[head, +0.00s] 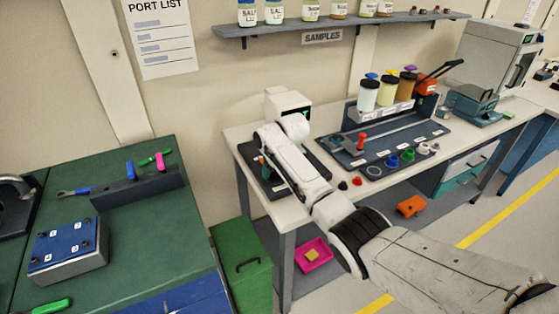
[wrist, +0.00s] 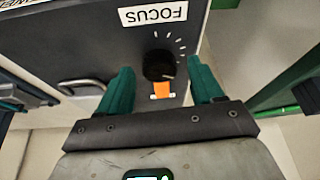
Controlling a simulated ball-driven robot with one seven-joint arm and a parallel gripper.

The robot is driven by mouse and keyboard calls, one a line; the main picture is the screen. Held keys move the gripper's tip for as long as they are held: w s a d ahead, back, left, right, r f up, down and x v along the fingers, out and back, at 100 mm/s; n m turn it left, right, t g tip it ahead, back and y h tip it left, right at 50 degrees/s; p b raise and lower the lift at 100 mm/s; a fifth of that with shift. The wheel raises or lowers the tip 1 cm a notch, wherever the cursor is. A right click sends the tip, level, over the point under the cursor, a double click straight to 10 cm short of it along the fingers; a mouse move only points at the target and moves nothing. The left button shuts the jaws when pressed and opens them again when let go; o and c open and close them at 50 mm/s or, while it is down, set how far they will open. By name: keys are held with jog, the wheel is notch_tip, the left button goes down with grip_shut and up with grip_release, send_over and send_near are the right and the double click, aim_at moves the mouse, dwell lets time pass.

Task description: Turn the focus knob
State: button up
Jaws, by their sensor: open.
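The black focus knob (wrist: 158,65) shows in the wrist view on a dark grey panel (wrist: 105,45). White tick marks fan out around it, and a white FOCUS label (wrist: 152,14) appears upside down beside it. An orange mark (wrist: 162,89) lies just below the knob in the picture. My gripper (wrist: 160,78) is open, with one teal finger to each side of the knob and visible gaps on both sides. I cannot tell how deep the fingertips reach. In the head view my arm covers the knob, in front of a white-topped instrument (head: 287,103).
The bench (head: 240,139) holds a dark rack with bottles (head: 369,93) and coloured knobs right of my arm. Small black and red pieces (head: 356,181) lie near its front edge. A green table (head: 120,215) stands left. A shelf (head: 290,27) hangs above.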

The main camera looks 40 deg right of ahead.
jog(key=v, duration=0.9)
jog(key=shift+r, duration=0.4)
jog(key=shift+s, duration=0.15)
jog(key=s+a+f+n+y, duration=0.1)
jog(key=s+a+f, duration=0.55)
jog(key=a, duration=0.25)
jog(key=s+a+f, duration=0.5)
jog(key=s+a, duration=0.3)
jog(key=a, duration=0.1)
jog(key=s+a+n, duration=0.1)
jog(key=s+a, duration=0.2)
jog(key=s, duration=1.3)
jog(key=s+d+f+g, duration=0.1)
jog(key=s+f+g, duration=0.2)
jog(key=s+f, duration=0.3)
jog(key=s, duration=0.4)
jog(key=shift+d+m+g, duration=0.15)
jog(key=shift+m+g, duration=0.15)
